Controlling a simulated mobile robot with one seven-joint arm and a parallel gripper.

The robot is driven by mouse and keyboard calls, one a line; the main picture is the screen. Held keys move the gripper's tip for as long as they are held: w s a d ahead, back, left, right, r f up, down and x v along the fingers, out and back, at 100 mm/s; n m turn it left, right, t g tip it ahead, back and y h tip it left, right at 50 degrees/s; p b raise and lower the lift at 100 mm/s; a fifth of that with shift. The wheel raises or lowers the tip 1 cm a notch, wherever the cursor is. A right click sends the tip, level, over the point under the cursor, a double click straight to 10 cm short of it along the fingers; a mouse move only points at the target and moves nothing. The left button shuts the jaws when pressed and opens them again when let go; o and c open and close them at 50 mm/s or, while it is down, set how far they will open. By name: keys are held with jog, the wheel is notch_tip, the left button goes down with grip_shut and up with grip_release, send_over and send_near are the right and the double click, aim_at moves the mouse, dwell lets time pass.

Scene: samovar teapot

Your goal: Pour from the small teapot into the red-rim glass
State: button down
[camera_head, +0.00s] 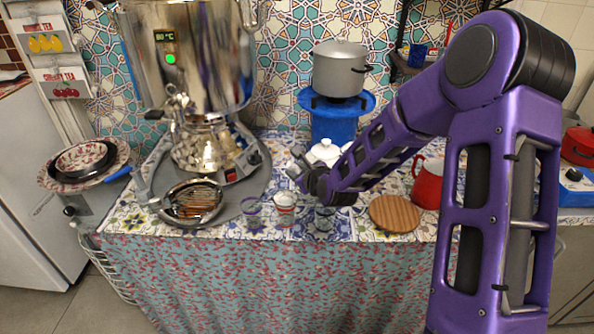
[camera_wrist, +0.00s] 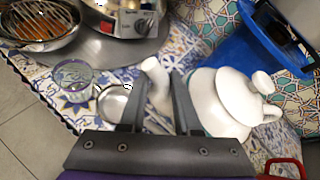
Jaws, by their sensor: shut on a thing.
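The small teapot (camera_head: 325,151) is white and lidded and stands upright at the back of the table. In the wrist view its body and lid (camera_wrist: 228,105) fill the area right of the fingers. My gripper (camera_head: 297,172) is at the teapot's left side. In the wrist view my gripper (camera_wrist: 157,105) has its fingers on both sides of a white part that looks like the teapot's spout; where it joins the body is hidden. The red-rim glass (camera_head: 284,209) stands upright near the front edge, in front of my gripper. I cannot surely identify it in the wrist view.
A purple-rim glass (camera_head: 251,211) stands left of the red-rim glass, and another glass (camera_head: 325,218) stands right. A wooden board (camera_head: 394,213) and red mug (camera_head: 428,183) are farther right. The samovar (camera_head: 200,60) and strainer pan (camera_head: 193,202) occupy the left. A blue stand (camera_head: 337,125) is behind the teapot.

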jog(key=shift+w+d+f+n+t+h+b, duration=0.1)
jog(key=shift+f+n+t+h+b, duration=0.2)
jog(key=shift+f+b, duration=0.85)
jog(key=shift+w+f+n+t+h+b, duration=0.15)
jog(key=shift+f+n+b, duration=0.25)
jog(key=shift+f+b, duration=0.7)
dwell(0.4)
jog(key=shift+s+r+b, duration=0.1)
jog(key=shift+r+b, duration=0.15)
jog(key=shift+b, duration=0.05)
jog(key=shift+d+r+n+t+h, duration=0.15)
jog(key=shift+r+n+t+h, duration=0.4)
jog(key=shift+n+h, duration=0.35)
jog(key=shift+d+f, duration=0.1)
jog(key=shift+n+b, duration=0.3)
jog(key=shift+b, duration=0.25)
dwell(2.8)
jog(key=shift+d+f+m+g+y+b, duration=0.15)
jog(key=shift+m+g+y+b, duration=0.2)
jog(key=shift+m, duration=0.25)
jog(key=shift+a+f+m+g+y+p, duration=0.1)
jog(key=shift+a+m+g+y+p, duration=0.25)
jog(key=shift+m+p, duration=0.3)
jog(key=shift+m+g+y, duration=0.3)
jog(key=shift+m+y, duration=0.35)
notch_tip(320, 180, up, 4)
jog(key=p, duration=0.5)
jog(key=shift+s+a, duration=0.1)
jog(key=shift+a, duration=0.05)
